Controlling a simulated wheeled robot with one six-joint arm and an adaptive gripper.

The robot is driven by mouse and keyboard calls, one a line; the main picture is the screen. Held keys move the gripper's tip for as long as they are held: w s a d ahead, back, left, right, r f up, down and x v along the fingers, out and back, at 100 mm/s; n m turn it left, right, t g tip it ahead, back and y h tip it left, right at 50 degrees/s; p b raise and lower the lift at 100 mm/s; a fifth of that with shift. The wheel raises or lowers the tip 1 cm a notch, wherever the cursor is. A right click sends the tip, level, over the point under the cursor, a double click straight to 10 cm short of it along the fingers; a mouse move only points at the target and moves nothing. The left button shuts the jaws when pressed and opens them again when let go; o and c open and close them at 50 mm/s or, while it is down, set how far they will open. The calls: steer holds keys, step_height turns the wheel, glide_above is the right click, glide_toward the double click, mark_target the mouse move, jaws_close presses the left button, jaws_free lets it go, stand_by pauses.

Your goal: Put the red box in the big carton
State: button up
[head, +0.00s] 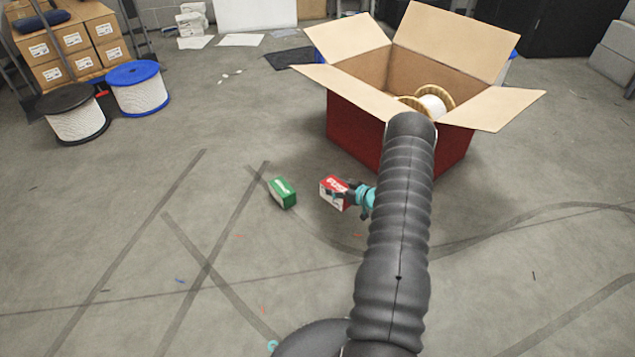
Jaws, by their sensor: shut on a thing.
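The red box (331,187), red and white with lettering, is in the head view near the middle, to the left of my arm. My gripper (348,194) is shut on its right side. I cannot tell for sure whether the box is on the floor or just above it. The big carton (358,137), dark red outside with tan open flaps, stands behind and to the right of the box. Its top is open, and a spool (433,102) with white winding shows inside. My arm hides part of the carton's front.
A green box (283,192) is on the floor just left of the red box. A blue spool (138,88) and a black spool (74,113) stand at the left, near stacked brown cartons (72,45). The floor at left and front is mostly clear.

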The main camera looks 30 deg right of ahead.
steer(key=shift+d+r, duration=0.2)
steer(key=shift+d, duration=0.2)
steer(key=shift+d+h, duration=0.25)
steer(key=shift+h, duration=0.05)
steer(key=shift+s+d+f+m+h, duration=0.15)
steer(key=shift+s+m+h, duration=0.15)
steer(key=shift+m, duration=0.2)
steer(key=r+m+h, duration=0.1)
steer(key=s+m+h, duration=0.1)
steer(key=h, duration=0.1)
steer(key=shift+s+a+r+m+p, duration=0.2)
steer(key=shift+a+r+m+p, duration=0.05)
steer(key=shift+r+m+p, duration=0.1)
steer(key=a+r+p, duration=0.2)
steer(key=a+r, duration=0.5)
steer(key=a, duration=0.3)
steer(key=s+a+r+p, duration=0.1)
steer(key=a+r+p, duration=0.1)
steer(key=a+r, duration=0.7)
steer(key=a+r+p, duration=0.2)
steer(key=a+r, duration=0.3)
steer(key=a, duration=0.7)
steer(key=shift+t, duration=0.3)
steer(key=v, duration=0.5)
steer(key=shift+s+a+r, duration=0.1)
steer(key=shift+s, duration=0.1)
